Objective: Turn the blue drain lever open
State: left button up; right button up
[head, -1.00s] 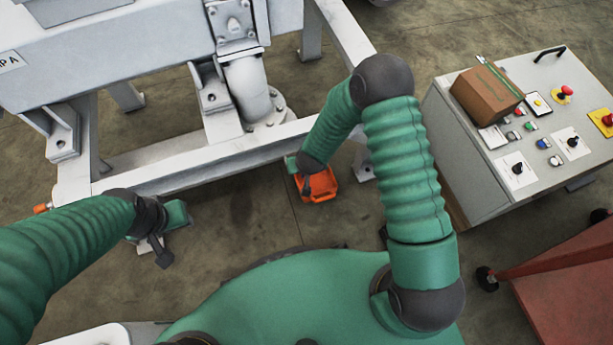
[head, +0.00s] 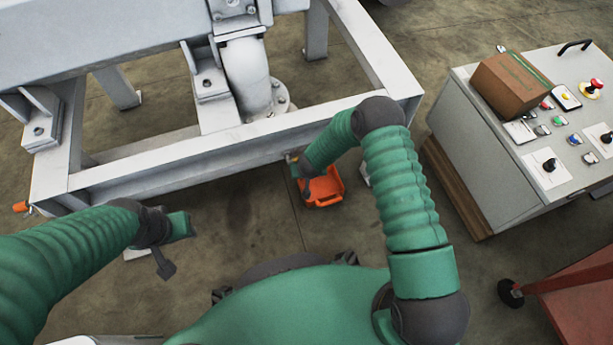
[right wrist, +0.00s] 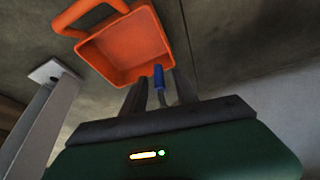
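The blue drain lever (right wrist: 159,77) shows in the right wrist view as a short blue handle on a grey stem, in front of the orange bin (right wrist: 128,46). My right gripper (right wrist: 160,88) has its two dark fingers on either side of the lever, with gaps visible; contact cannot be made out. In the head view the right gripper (head: 300,170) is mostly hidden by its own arm, by the frame's lower beam, and the lever cannot be made out. My left gripper (head: 168,262) hangs at the lower left, away from the lever; its opening is unclear.
The white machine frame (head: 180,157) spans the left and centre. The orange bin (head: 324,189) stands on the floor below its beam. A control console (head: 480,145) with a cardboard box (head: 510,84) stands right, and a red cart (head: 575,300) lower right.

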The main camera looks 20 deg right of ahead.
grip_shut()
dwell(1.5)
